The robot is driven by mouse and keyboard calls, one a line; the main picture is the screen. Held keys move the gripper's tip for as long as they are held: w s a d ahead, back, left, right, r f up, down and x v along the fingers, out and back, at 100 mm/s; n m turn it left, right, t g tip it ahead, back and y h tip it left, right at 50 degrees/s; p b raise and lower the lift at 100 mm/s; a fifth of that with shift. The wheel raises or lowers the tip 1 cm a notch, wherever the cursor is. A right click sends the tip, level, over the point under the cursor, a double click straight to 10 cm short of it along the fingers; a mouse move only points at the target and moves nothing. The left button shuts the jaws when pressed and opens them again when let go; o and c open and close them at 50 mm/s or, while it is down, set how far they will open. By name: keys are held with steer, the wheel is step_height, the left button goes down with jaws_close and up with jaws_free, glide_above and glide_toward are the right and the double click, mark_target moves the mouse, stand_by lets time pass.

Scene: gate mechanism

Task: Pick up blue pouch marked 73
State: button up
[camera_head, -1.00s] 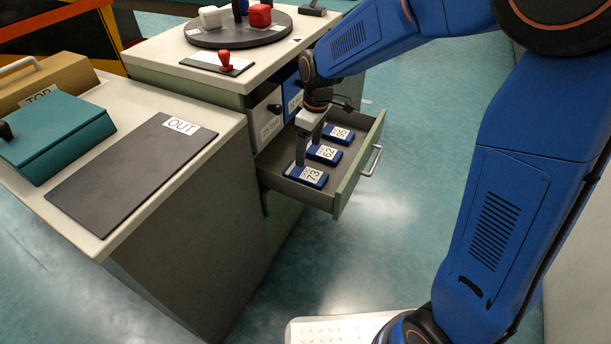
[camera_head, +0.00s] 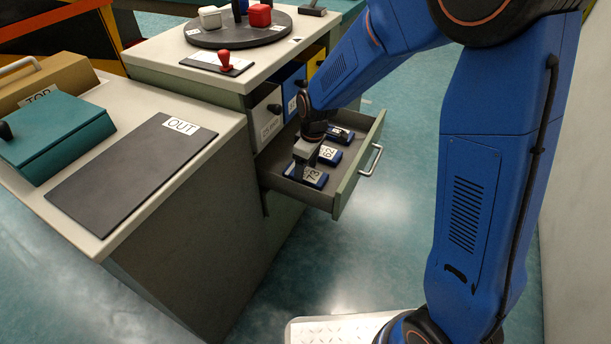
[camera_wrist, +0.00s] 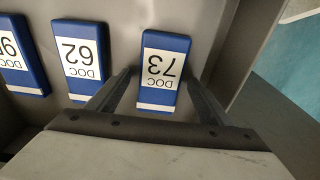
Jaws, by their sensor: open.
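The blue pouch marked 73 (camera_head: 308,176) lies flat in the open drawer, at the drawer's near end, with a white label reading DOC 73. In the wrist view, the pouch (camera_wrist: 163,72) lies between the two fingers of my gripper (camera_wrist: 165,92), one finger on each side. The gripper (camera_head: 299,171) is open and points down into the drawer over this pouch. Its fingers are apart from the pouch's long sides as far as the wrist view shows. In the head view the gripper covers part of the pouch.
The blue pouch marked 62 (camera_wrist: 81,60) lies beside it, and a third blue pouch (camera_wrist: 20,55) beyond. The open drawer (camera_head: 348,186) has a wall close to the gripper's right finger in the wrist view. A dark mat marked OUT (camera_head: 125,170) lies on the left counter.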

steer(key=c, duration=1.2)
steer(key=shift+o, duration=0.2)
